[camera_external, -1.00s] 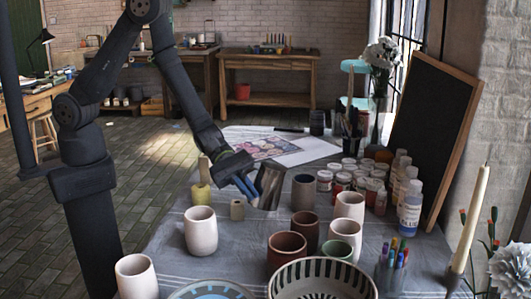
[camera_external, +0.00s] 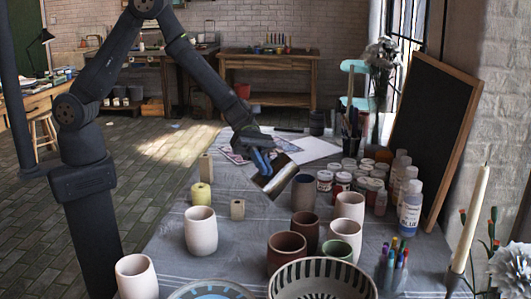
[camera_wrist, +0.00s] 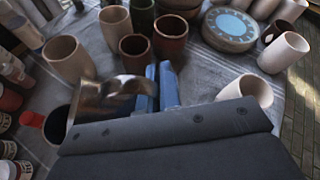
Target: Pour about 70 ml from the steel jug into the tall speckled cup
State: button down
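The steel jug (camera_external: 277,181) hangs from my gripper (camera_external: 262,163) over the back middle of the table, tilted in the external view. In the wrist view its shiny body (camera_wrist: 100,101) is left of my blue fingers (camera_wrist: 156,88), which are shut around its handle side. Its contents are hidden. Several pale cups could be the tall speckled one, and I cannot tell which: one at front left (camera_external: 201,232), one right of centre (camera_external: 348,209), and one at the near left edge (camera_external: 136,278). The jug is apart from all of them in the external view.
A dark blue cup (camera_external: 304,192) stands close to the jug's right. Brown (camera_external: 306,229) and red-brown (camera_external: 286,252) cups and a striped bowl (camera_external: 322,280) crowd the front. Paint jars (camera_external: 342,182) and bottles (camera_external: 410,207) line the right.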

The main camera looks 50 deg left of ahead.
aim_at(278, 164)
jog(key=shift+w+d+r+n+g, duration=0.1)
jog(key=shift+w+r+n+g, duration=0.15)
jog(key=shift+r, duration=0.15)
jog(key=shift+w+r+n+g, duration=0.15)
jog(key=shift+r+n, duration=0.1)
jog(key=shift+r, duration=0.15)
jog(key=shift+w+d+r+n+g+p, duration=0.1)
jog(key=shift+w+r+n+g+p, duration=0.2)
jog(key=shift+w+r+n+g, duration=0.35)
dwell(0.6)
jog(key=shift+w+d+r+n+p, duration=0.1)
jog(key=shift+w+r+n+p, duration=0.35)
jog(key=shift+w+r+p, duration=0.25)
dwell(1.4)
jog(key=shift+w+r+n+g+p, duration=0.35)
jog(key=shift+r+n+g, duration=0.05)
jog(key=shift+g, duration=0.05)
dwell(1.3)
jog(key=s+f, duration=0.1)
jog(key=s+f+m+t, duration=0.1)
jog(key=s+m, duration=0.1)
jog(key=s, duration=0.1)
jog(key=shift+a+f+t, duration=0.35)
jog(key=shift+f+t, duration=0.05)
jog(key=shift+s+a+f+m+t, duration=0.1)
jog(key=shift+s+f+m+t, duration=0.2)
jog(key=shift+f+m, duration=0.2)
jog(key=shift+s+f+m+t, duration=0.15)
jog(key=shift+f+m+t, duration=0.2)
jog(key=shift+f, duration=0.25)
